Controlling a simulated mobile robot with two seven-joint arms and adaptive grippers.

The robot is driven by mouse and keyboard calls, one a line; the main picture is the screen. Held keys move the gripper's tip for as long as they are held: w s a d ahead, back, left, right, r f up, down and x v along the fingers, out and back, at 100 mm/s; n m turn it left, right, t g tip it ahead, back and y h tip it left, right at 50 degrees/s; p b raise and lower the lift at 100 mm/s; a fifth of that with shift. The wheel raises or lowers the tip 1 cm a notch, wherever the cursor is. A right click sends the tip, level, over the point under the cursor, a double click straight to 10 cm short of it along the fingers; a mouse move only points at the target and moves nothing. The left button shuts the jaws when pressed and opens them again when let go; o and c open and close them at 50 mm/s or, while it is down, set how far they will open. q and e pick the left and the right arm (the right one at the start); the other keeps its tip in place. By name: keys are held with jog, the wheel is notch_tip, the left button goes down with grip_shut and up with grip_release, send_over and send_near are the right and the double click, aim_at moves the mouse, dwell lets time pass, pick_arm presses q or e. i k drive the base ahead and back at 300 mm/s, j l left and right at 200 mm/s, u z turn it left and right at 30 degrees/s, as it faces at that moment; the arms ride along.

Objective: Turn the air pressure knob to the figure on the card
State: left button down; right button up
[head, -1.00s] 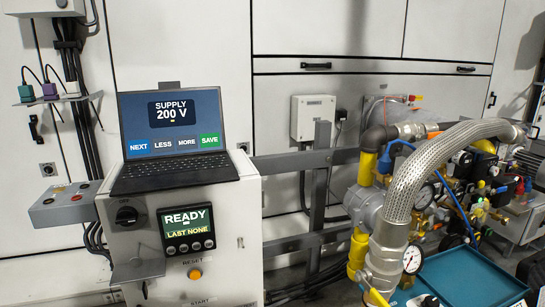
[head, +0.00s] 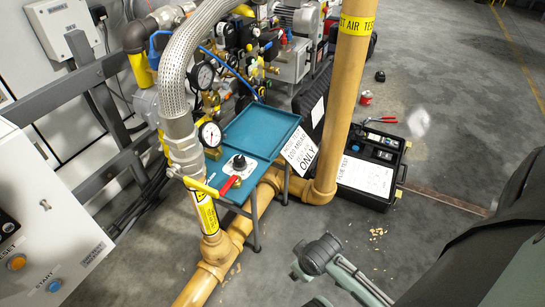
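A black knob (head: 239,161) sits on a white plate on the teal tray (head: 265,128), beside the pipework; I cannot read any marks around it. A white card (head: 299,151) stands tilted at the tray's right edge; its large word reads ONLY, and I make out no figure. A round white gauge (head: 210,134) is just left of the tray, its reading too small to tell. A grey-green jointed part of my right arm (head: 318,255) shows low in the picture, well apart from the knob; its fingers cannot be made out. My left gripper is not in view.
A red-handled valve (head: 229,185) is close to the knob. A yellow vertical pipe (head: 346,90) rises right of the tray. An open black case (head: 368,165) lies behind it. The white cabinet (head: 45,215) is at left.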

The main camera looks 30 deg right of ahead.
aim_at(240, 160)
jog(key=z, duration=0.85)
